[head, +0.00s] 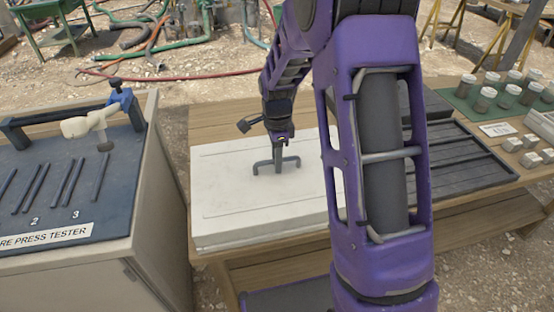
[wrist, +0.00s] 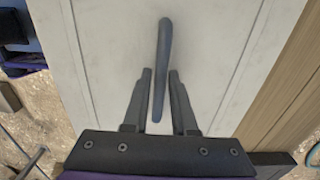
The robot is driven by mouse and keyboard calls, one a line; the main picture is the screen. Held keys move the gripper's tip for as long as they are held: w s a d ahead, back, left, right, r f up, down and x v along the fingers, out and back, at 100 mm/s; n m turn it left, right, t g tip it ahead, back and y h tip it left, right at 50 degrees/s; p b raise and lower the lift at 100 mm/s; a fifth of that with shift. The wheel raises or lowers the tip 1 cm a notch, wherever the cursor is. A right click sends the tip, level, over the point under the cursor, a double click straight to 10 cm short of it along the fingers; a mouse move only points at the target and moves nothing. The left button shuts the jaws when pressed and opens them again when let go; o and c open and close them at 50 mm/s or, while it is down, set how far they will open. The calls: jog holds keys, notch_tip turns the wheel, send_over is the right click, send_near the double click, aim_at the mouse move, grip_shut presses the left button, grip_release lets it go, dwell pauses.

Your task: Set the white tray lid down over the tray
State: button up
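The white tray lid (head: 235,190) is a broad flat slab with a raised dark grey bar handle (head: 291,161) at its middle. It lies level at the left of the wooden bench, its front edge near the bench's front edge. A pale side shows below its top, but I cannot tell the tray apart from the lid there. My gripper (head: 278,150) points down over the handle. In the wrist view my gripper (wrist: 160,72) has one finger on each side of the handle (wrist: 163,45), with narrow gaps showing, so it looks open around the bar. The lid's face (wrist: 110,40) fills most of that view.
A dark ribbed tray (head: 465,160) lies on the bench at right, partly behind my purple arm. Several capped jars (head: 485,98) and small pale blocks (head: 530,160) stand beyond it. A press tester cabinet (head: 150,215) stands close on the left. Hoses lie on the ground behind.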

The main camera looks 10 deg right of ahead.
jog(key=shift+o, duration=1.3)
notch_tip(320, 180, up, 13)
jog(key=p, duration=0.2)
